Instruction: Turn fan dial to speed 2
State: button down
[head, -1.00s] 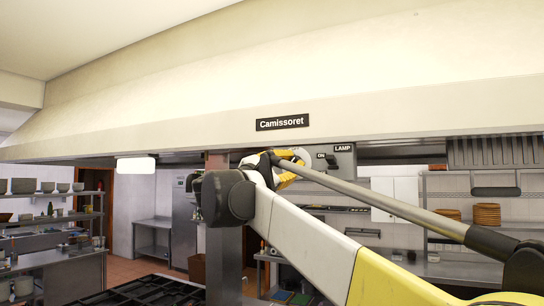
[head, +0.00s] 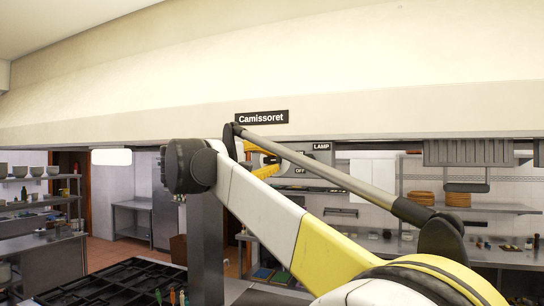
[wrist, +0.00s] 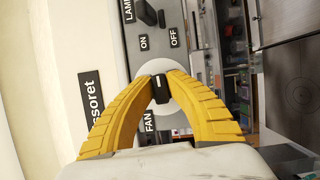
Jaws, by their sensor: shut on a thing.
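The fan dial (wrist: 160,88) is a black knob on a pale round plate, under the hood's front edge. In the wrist view it sits between the tips of my gripper (wrist: 163,80), whose two curved yellow fingers are closed on it from both sides. The FAN label (wrist: 148,122) shows between the fingers. Any speed marks are hidden by the fingers or too small to read, so I cannot tell the setting. In the head view my gripper (head: 260,160) is partly hidden behind my arm, and the dial is hidden.
The lamp switch (wrist: 145,12), with ON and OFF labels, is on the same panel (wrist: 180,22). The Camissoret sign (head: 262,117) is on the hood above. A black grill or stove top (head: 120,285) lies below left. Shelves with plates (head: 458,200) stand behind.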

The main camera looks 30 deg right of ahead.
jog(key=shift+m, duration=0.3)
dwell(0.4)
jog(key=c, duration=1.4)
grip_release()
jog(key=shift+d, duration=0.1)
jog(key=v, duration=1.2)
jog(key=shift+r, duration=0.2)
